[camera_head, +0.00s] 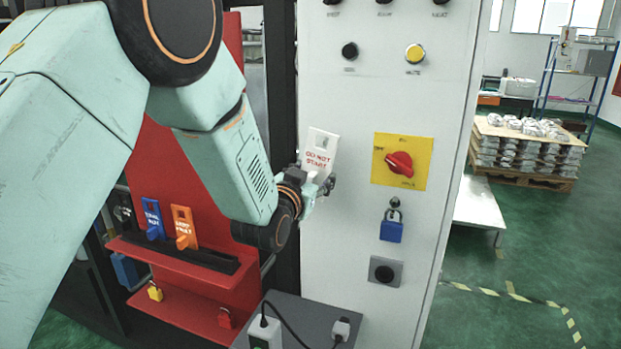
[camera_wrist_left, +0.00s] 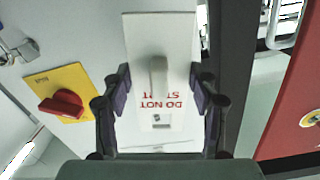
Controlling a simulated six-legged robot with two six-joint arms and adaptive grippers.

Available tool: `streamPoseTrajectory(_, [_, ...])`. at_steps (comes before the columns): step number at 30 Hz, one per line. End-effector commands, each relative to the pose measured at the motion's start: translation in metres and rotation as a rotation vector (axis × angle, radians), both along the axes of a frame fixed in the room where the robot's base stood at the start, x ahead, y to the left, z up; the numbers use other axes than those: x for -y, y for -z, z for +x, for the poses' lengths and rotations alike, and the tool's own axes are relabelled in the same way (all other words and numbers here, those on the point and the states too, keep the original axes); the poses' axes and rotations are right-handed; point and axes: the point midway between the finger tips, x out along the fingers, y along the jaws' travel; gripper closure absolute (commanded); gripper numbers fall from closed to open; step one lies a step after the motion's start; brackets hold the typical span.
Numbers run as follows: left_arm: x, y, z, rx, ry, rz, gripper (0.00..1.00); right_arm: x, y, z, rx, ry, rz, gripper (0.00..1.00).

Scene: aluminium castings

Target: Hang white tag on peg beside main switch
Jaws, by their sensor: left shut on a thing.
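The white tag (camera_head: 320,150), with red "DO NOT START" lettering, is held upright in front of the white cabinet in the head view. My left gripper (camera_head: 318,184) is shut on it near its lower end. In the wrist view the tag (camera_wrist_left: 160,50) fills the middle, between the fingers of my left gripper (camera_wrist_left: 160,95). The red main switch (camera_head: 399,163) sits on a yellow plate to the right of the tag. It also shows at the left of the wrist view (camera_wrist_left: 62,104). A peg (camera_head: 395,204) with a blue padlock (camera_head: 391,231) is below the switch. My right gripper is not in view.
A grey surface (camera_head: 310,312) with a cable and plug stands below. Buttons line the upper cabinet (camera_head: 325,65). Open green floor lies at right.

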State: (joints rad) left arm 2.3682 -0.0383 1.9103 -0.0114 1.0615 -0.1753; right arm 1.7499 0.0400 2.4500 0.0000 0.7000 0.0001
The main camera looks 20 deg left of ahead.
Motion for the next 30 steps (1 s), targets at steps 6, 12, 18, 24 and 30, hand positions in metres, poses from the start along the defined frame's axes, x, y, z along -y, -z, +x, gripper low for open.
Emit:
streamPoseTrajectory(6, [0.000,0.005,0.010,0.000,0.000,0.000,0.72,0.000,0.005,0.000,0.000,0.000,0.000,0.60])
streamPoseTrajectory(12, [0.001,0.009,0.016,0.001,0.000,0.000,0.72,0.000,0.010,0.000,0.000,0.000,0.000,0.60])
streamPoseTrajectory(18, [0.001,0.010,0.019,0.001,0.000,0.000,0.72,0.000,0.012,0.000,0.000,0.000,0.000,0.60])
streamPoseTrajectory(24, [0.001,0.010,0.019,0.001,0.000,0.000,0.72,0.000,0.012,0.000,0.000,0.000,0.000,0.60])
streamPoseTrajectory(30, [0.001,0.010,0.019,0.001,0.000,0.000,0.72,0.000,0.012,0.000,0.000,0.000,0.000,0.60])
